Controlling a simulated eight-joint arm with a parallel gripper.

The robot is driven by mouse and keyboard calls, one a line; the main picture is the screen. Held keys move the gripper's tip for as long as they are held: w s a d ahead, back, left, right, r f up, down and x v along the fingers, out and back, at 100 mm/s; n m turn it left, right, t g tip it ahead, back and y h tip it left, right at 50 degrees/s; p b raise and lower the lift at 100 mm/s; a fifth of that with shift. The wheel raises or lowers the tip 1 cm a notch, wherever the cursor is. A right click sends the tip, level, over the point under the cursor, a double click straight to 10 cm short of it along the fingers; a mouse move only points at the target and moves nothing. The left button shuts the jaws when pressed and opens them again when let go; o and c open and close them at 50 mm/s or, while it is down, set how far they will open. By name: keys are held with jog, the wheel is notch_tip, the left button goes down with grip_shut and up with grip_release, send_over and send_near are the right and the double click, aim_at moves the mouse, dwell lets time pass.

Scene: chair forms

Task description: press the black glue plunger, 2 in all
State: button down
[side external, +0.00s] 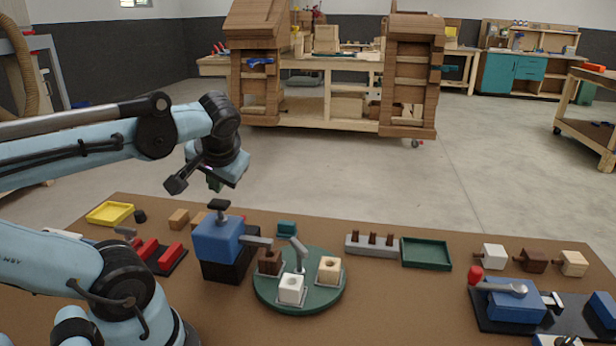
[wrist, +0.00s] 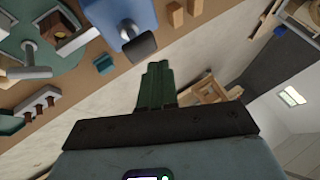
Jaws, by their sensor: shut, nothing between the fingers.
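The black glue plunger (side external: 219,204) stands up from the top of the blue glue dispenser (side external: 215,240), which sits on a black base. In the wrist view the black plunger (wrist: 141,46) and the blue dispenser (wrist: 112,12) show just beyond my fingertips. My gripper (side external: 214,185) is above the plunger, with a visible gap between them in the side view. Its green fingers (wrist: 157,68) are together with nothing between them. The dispenser's grey nozzle (side external: 257,241) points right over the green turntable (side external: 265,293), above a dark brown block (side external: 269,262).
The turntable also carries a white block (side external: 291,289) and a tan block (side external: 329,270). A yellow tray (side external: 110,213) and red pieces (side external: 158,254) lie left. A green tray (side external: 427,254) and a blue press with a red-knobbed lever (side external: 512,300) stand right. Space above the table is open.

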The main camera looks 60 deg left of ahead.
aim_at(220, 203)
jog(key=shift+r, duration=2.35)
jog(key=w+d+f+m+t+h, duration=0.3)
jog(key=w+d+f, duration=0.2)
jog(key=d, duration=0.3)
jog(key=w+d+f+m+t+h, duration=0.3)
jog(key=w+d+f+m+h, duration=0.1)
jog(key=d, duration=0.3)
jog(key=shift+w+d+f, duration=0.35)
jog(key=shift+f, duration=0.4)
jog(key=c, duration=1.8)
grip_release()
